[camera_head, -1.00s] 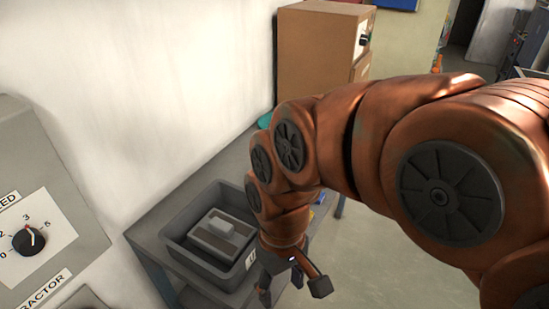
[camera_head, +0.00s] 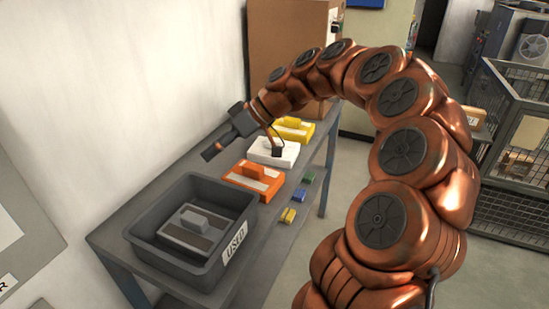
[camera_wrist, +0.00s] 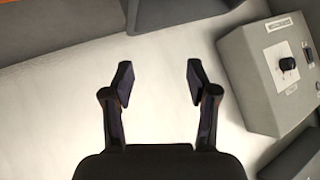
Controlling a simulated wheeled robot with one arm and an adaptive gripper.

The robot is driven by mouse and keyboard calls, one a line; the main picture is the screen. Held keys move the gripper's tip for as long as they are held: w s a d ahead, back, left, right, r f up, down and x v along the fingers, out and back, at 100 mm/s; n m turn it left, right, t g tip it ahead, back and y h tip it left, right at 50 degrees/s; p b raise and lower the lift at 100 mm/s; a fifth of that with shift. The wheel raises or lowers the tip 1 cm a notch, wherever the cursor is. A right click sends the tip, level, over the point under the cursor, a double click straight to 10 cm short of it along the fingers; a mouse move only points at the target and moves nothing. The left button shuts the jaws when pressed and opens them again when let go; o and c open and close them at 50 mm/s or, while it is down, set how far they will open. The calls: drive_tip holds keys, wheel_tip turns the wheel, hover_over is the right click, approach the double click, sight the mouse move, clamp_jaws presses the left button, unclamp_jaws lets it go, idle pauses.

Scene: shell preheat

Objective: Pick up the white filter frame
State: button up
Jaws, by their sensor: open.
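The white filter frame (camera_head: 268,154) lies on the grey bench between an orange frame (camera_head: 255,179) and a yellow frame (camera_head: 293,130). Part of its top is hidden behind one of my fingers. My gripper (camera_head: 243,150) is above the bench, pointing toward the wall on the left, with nothing between its fingers. In the wrist view my gripper (camera_wrist: 158,82) shows two spread fingers. That view faces the pale wall, and the white frame is not seen in it.
A grey bin (camera_head: 145,219) labelled USED stands at the bench's near end with a grey frame (camera_head: 193,230) inside. Small yellow, blue and green blocks (camera_head: 298,195) lie along the bench's right edge. A brown cabinet (camera_head: 290,50) stands behind. A control box (camera_wrist: 275,70) shows in the wrist view.

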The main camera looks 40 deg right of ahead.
drive_tip(key=w+d+f+t+b, duration=0.1)
drive_tip(key=w+d+f+t, duration=0.1)
drive_tip(key=d, duration=0.4)
drive_tip(key=w+d+f+t+b, duration=0.1)
drive_tip(key=w+d+f, duration=0.15)
drive_tip(key=d, duration=0.45)
drive_tip(key=t+h+b, duration=0.2)
drive_tip(key=t, duration=0.1)
approach(280, 140)
drive_tip(key=shift+m, duration=0.3)
drive_tip(key=w+a, duration=0.1)
drive_tip(key=w+a+f, duration=0.1)
drive_tip(key=w+a, duration=0.1)
drive_tip(key=shift+a+f, duration=0.3)
drive_tip(key=shift+f, duration=0.05)
drive_tip(key=shift+d+f, duration=0.15)
drive_tip(key=shift+d, duration=0.05)
drive_tip(key=shift+w+a+f+t, duration=0.1)
drive_tip(key=shift+w+f+t, duration=0.05)
drive_tip(key=shift+w+t, duration=0.15)
drive_tip(key=shift+d+p+x, duration=0.2)
drive_tip(key=shift+p+x, duration=0.55)
drive_tip(key=shift+x, duration=2.7)
drive_tip(key=shift+w+f, duration=0.1)
clamp_jaws()
